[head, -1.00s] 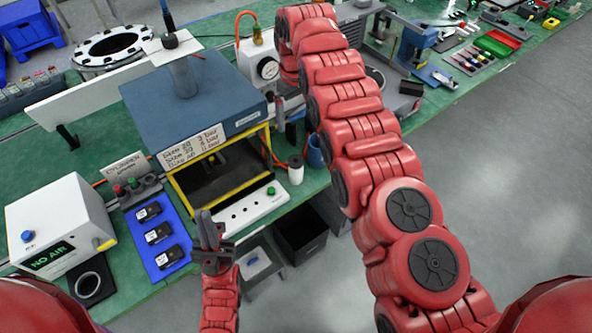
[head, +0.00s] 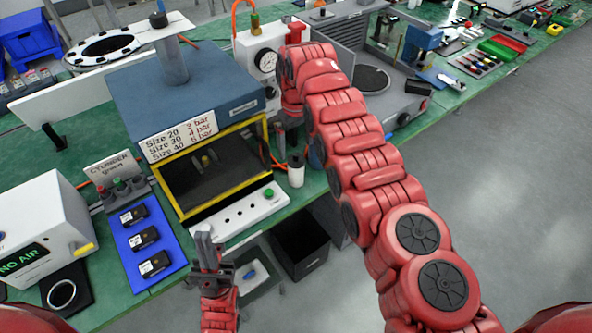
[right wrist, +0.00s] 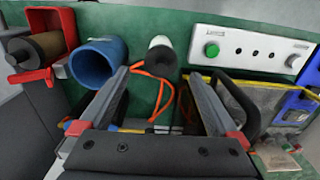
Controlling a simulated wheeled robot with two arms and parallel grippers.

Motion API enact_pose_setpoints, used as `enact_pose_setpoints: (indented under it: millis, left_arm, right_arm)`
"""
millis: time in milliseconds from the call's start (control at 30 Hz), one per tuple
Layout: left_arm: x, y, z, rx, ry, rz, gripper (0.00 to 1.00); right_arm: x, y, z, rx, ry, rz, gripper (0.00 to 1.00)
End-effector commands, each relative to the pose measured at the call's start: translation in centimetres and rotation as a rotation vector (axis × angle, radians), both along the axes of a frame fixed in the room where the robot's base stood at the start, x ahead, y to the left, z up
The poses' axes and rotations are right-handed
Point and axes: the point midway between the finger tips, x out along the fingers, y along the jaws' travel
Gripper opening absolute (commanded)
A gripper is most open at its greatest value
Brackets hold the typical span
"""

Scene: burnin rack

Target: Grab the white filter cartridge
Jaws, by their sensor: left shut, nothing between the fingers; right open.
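The white filter cartridge (head: 296,171) stands upright on the green bench, right of the yellow-framed press opening. It has a dark top and also shows in the right wrist view (right wrist: 161,56), just beyond the fingertips and roughly centred between them. My right gripper (right wrist: 160,82) is open and empty, with its fingers pointing toward the cartridge. In the head view the red right arm largely hides this gripper, behind the cartridge. My left gripper (head: 206,245) is shut and empty in front of the white button panel.
A blue cup (right wrist: 98,63) stands close beside the cartridge, with a red holder (right wrist: 38,45) beyond it. Orange tubing (right wrist: 152,90) lies near the cartridge. The white button panel (right wrist: 250,48) is on its other side. A black bin (head: 300,245) sits below the bench edge.

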Motion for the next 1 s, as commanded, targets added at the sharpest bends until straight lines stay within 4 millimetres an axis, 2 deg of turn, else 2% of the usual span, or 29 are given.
enact_pose_setpoints:
  millis: [200, 400, 600, 667, 1000]
  left_arm:
    - [0.0, 0.0, 1.9, 0.0, 0.0, 0.0, 0.0]
    - [0.0, 0.0, 2.3, 0.0, 0.0, 0.0, 0.0]
    - [0.0, 0.0, 2.2, 0.0, 0.0, 0.0, 0.0]
    - [0.0, 0.0, 2.2, 0.0, 0.0, 0.0, 0.0]
    - [0.0, 0.0, 2.2, 0.0, 0.0, 0.0, 0.0]
  right_arm:
    - [-0.5, 0.0, -1.8, 0.003, 0.003, 0.001, 0.97]
    - [-0.4, 0.0, -4.1, 0.001, 0.001, 0.001, 0.97]
    - [-0.3, -0.1, -4.3, 0.002, -0.002, 0.001, 0.97]
    - [-0.3, -0.1, -4.3, 0.002, -0.002, 0.001, 0.88]
    - [-0.3, -0.1, -4.3, 0.002, -0.002, 0.001, 0.27]
